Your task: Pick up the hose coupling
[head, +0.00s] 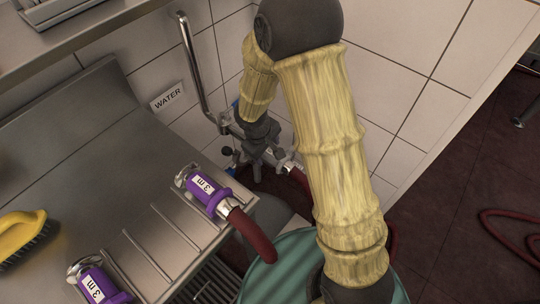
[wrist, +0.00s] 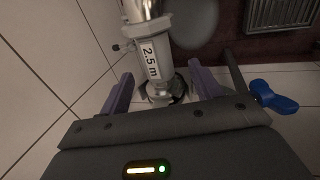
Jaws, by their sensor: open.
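A grey hose coupling (wrist: 152,58) with a white "2.5 m" label shows in the wrist view, with a shiny metal part above it. The two fingers of my gripper (wrist: 161,74) stand apart on either side of it, with gaps visible; whether it lies fully between them in depth I cannot tell. In the head view my gripper (head: 248,168) is at the wall, by a metal fitting with a red hose. Two purple couplings labelled "3 m", one nearer the middle (head: 206,188) and one at the front (head: 97,288), lie on the steel counter.
A "WATER" sign (head: 167,96) and a steel pipe (head: 194,70) are on the tiled wall close to my arm. A blue handle (wrist: 274,97) is right of my gripper. A yellow brush (head: 22,236) lies on the counter (head: 100,190). A green ribbed drum (head: 285,270) stands below.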

